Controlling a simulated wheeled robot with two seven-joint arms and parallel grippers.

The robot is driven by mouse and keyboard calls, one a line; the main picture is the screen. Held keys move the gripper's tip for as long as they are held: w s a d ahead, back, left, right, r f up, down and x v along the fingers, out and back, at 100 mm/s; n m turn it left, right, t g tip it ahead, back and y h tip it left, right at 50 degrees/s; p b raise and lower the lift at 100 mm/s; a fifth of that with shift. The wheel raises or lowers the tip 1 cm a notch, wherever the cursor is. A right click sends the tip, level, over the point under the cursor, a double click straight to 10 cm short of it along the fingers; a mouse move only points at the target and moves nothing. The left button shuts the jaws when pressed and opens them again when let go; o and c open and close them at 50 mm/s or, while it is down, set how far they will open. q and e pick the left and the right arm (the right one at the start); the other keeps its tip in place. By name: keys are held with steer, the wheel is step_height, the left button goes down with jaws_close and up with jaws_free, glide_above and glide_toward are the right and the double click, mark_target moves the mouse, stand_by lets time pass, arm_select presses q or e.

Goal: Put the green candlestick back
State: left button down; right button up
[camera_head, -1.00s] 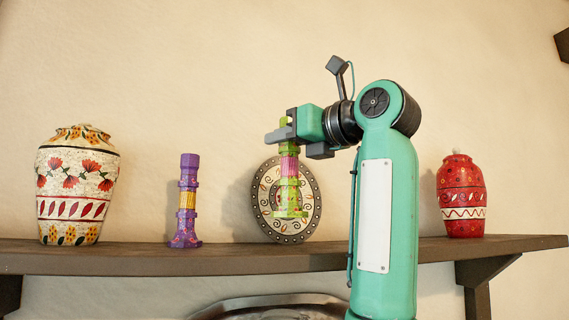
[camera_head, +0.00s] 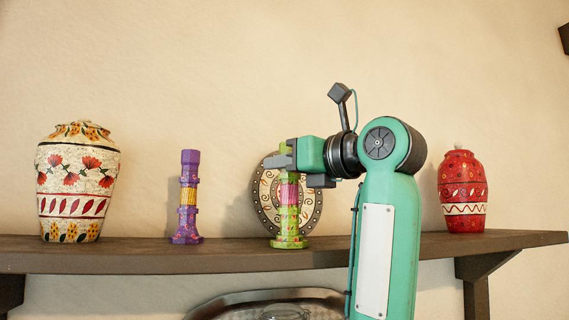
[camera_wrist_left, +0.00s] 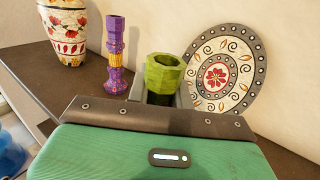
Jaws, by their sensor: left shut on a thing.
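The green candlestick (camera_head: 289,222), with a pink middle band, is upright at the shelf, in front of the decorated plate. Its base appears level with the shelf top; whether it bears its weight there I cannot tell. My left gripper (camera_head: 284,160) is shut on its upper part. In the left wrist view the candlestick's green hollow top (camera_wrist_left: 163,75) shows just beyond the gripper, and its lower part is hidden. The wooden shelf (camera_head: 130,256) runs across the head view. My right gripper is not in view.
A purple candlestick (camera_head: 188,200) stands left of the green one, with a gap between. The round plate (camera_head: 312,208) leans on the wall close behind. A cream floral vase (camera_head: 77,185) stands far left, a red jar (camera_head: 462,195) far right. A metal tray (camera_head: 225,305) is below the shelf.

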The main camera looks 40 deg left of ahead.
arm_select(q)
steer(key=c, duration=1.2)
jaws_free()
steer(key=shift+c, duration=0.2)
steer(key=shift+w+f, duration=0.1)
steer(key=shift+r+p, duration=0.3)
steer(key=s+d+b, duration=0.2)
steer(key=d+b, duration=0.4)
steer(key=d, duration=0.5)
steer(key=shift+d+f, duration=0.2)
steer(key=shift+d, duration=0.2)
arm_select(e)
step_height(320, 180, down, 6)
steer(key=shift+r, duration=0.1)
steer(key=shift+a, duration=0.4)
